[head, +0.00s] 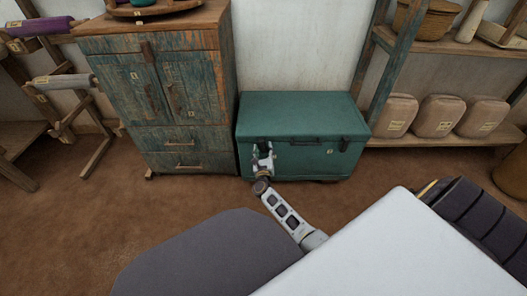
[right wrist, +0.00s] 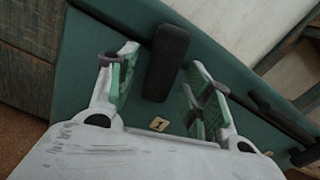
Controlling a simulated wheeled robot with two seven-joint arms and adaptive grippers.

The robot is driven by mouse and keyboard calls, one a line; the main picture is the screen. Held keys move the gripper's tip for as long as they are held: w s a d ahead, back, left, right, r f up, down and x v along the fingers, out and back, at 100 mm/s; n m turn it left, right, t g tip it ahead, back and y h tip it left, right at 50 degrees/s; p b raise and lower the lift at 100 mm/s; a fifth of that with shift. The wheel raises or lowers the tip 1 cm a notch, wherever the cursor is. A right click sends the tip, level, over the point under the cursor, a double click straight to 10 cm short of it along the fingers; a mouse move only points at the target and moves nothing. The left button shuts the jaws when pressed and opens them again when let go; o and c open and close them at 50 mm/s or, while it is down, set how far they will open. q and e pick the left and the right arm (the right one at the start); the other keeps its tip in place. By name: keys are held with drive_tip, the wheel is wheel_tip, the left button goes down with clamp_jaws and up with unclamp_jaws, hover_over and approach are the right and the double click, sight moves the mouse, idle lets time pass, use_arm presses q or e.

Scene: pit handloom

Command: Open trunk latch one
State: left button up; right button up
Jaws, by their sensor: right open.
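The green trunk (head: 300,108) stands against the wall with its lid down. Its front carries dark latches. One dark latch (right wrist: 166,62) is next to a small label marked 1 (right wrist: 158,124) in the right wrist view. My right gripper (head: 263,152) is at the left part of the trunk's front; it also shows in the right wrist view (right wrist: 165,66). It is open, with one finger on each side of this latch and visible gaps to it. In the head view the gripper covers most of this latch. My left gripper is out of view.
Another latch (head: 344,143) is on the trunk's right front, with a dark handle (head: 303,141) between the latches. A worn cabinet (head: 185,95) stands close on the left. A shelf with several wrapped bundles (head: 437,116) is on the right. The brown floor (head: 110,205) in front is clear.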

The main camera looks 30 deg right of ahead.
drive_tip(key=c, duration=1)
